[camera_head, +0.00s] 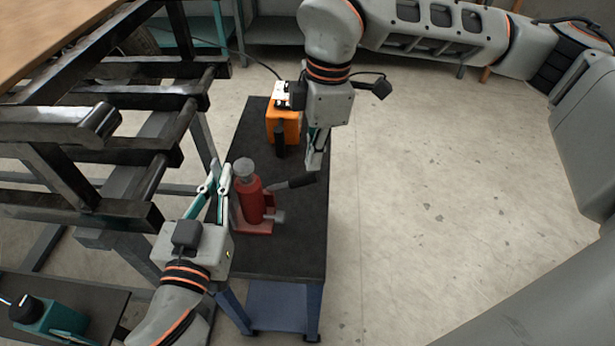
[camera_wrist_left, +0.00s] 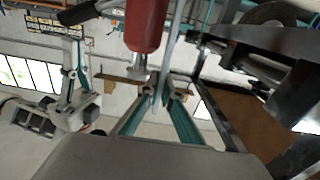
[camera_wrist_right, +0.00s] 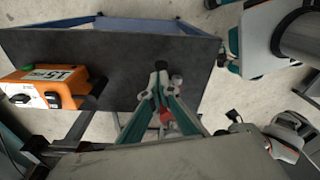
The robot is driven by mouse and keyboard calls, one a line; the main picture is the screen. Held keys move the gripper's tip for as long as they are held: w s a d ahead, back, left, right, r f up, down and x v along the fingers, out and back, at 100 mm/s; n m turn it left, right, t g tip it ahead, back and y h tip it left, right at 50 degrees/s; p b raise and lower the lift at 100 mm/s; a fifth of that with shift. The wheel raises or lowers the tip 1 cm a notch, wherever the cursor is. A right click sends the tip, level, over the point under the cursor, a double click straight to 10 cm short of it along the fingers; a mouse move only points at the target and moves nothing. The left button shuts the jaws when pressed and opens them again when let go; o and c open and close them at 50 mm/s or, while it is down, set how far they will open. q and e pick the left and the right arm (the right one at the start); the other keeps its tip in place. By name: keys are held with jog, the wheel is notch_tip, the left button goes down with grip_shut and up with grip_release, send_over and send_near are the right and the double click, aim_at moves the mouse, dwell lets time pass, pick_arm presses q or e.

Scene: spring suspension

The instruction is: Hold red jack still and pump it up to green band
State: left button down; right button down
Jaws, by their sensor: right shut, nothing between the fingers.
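The red jack (camera_head: 252,203) stands upright on the black bench top, with a grey round top and a lever with a black grip (camera_head: 303,181) sticking out to the right. My left gripper (camera_head: 219,168) is close beside the jack's left side; its fingertips look near each other, and the gap is unclear. In the left wrist view the jack's red body (camera_wrist_left: 146,25) shows just past the fingertips. My right gripper (camera_head: 316,165) is shut and empty, just above the grip's end. Part of the jack (camera_wrist_right: 166,117) shows between its fingers. I see no green band.
An orange box (camera_head: 284,122) with a number display (camera_wrist_right: 46,74) stands at the far end of the bench top (camera_head: 285,250). A dark metal frame (camera_head: 110,150) crowds the left side. The floor to the right is clear.

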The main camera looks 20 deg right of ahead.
aim_at(312, 181)
jog(key=shift+a+f, duration=0.1)
jog(key=shift+f, duration=1.2)
jog(key=shift+f, duration=2.25)
jog(key=d, duration=0.2)
jog(key=d+r, duration=0.1)
jog(key=shift+s, duration=0.3)
jog(key=shift+r, duration=0.15)
notch_tip(312, 181, up, 12)
jog(key=d, duration=0.1)
